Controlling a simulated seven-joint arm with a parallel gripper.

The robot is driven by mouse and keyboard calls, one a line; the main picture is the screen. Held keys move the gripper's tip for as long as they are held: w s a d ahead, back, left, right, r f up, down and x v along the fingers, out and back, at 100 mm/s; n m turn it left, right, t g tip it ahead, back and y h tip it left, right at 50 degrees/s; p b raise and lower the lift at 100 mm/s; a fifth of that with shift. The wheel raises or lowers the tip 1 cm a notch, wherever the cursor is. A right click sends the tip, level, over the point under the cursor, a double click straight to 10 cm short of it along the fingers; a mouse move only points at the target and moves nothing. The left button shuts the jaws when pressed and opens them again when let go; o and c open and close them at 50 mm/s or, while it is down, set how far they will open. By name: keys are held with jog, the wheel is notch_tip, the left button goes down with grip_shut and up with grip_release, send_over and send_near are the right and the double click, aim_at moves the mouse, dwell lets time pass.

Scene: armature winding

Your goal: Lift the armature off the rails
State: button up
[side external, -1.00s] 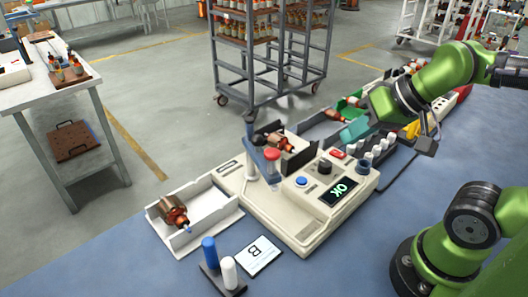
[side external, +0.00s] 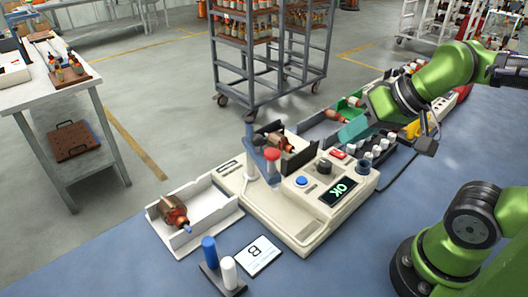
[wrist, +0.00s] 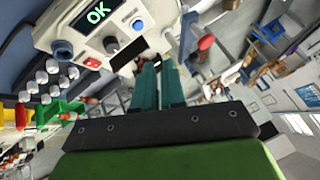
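A copper-wound armature (side external: 281,142) lies on the cream test machine (side external: 262,205), between dark upright plates at its back; the rails under it are hard to make out. The machine's display (side external: 339,191) reads OK, also visible in the wrist view (wrist: 97,12). My gripper (side external: 354,131) hangs to the right of this armature, apart from it, with its teal fingers pointing towards the machine. In the wrist view the two fingers (wrist: 159,64) stand side by side with a narrow gap and nothing clearly between them. A second armature (side external: 173,212) lies in the white tray.
The white tray (side external: 216,217) stands left of the machine. A red-capped post (side external: 272,157) rises at the machine's left side. Bins with parts, including a green one (side external: 349,104), line the back right.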

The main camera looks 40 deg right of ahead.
jog(key=o, duration=1.3)
jog(key=n+g+h, duration=0.3)
jog(key=n+g, duration=0.1)
jog(key=g, duration=0.3)
send_near(278, 135)
jog(key=f, duration=0.7)
jog(key=d+f, duration=0.1)
jog(key=f, duration=0.3)
jog(key=shift+f, duration=0.1)
